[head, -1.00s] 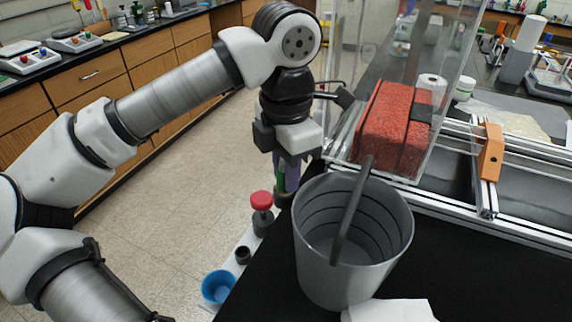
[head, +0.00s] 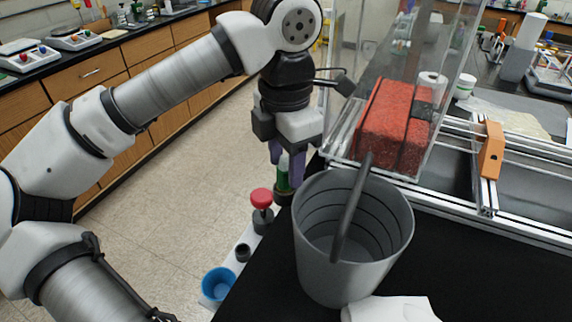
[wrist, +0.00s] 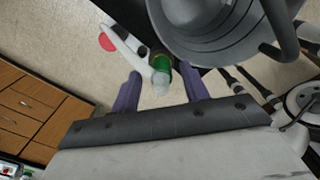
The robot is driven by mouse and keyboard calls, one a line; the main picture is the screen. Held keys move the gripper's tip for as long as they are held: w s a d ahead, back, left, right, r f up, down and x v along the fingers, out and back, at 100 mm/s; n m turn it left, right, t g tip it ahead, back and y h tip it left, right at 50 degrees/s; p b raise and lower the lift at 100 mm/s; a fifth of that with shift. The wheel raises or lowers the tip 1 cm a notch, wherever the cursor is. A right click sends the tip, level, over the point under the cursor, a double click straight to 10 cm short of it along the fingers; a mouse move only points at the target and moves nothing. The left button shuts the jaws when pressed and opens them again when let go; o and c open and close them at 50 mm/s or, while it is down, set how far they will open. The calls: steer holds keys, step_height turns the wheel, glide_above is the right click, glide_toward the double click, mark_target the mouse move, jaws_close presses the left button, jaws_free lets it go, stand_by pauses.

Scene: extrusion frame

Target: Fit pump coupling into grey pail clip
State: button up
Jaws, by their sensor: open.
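The grey pail (head: 325,262) stands upright on the black bench top, its dark handle arching across its mouth. It also shows at the top of the wrist view (wrist: 205,35). I cannot make out a clip on it. A green piece with a pale top (head: 283,174) stands in a dark holder at the bench edge; it may be the pump coupling, but I cannot be sure. In the wrist view the green piece (wrist: 161,70) appears between the purple fingers. My gripper (head: 286,163) is open and empty, its fingers above and around the pale top, with no clear contact.
A white strip at the bench edge carries a red-topped knob (head: 261,197), a small black cup (head: 243,252) and a blue cup (head: 217,283). A clear-walled box holding a red block (head: 390,125) stands behind the pail. A white cloth (head: 390,311) lies in front of it.

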mark_target(286, 166)
step_height(286, 166, up, 11)
steer(key=shift+b, duration=0.35)
steer(key=shift+f, duration=0.15)
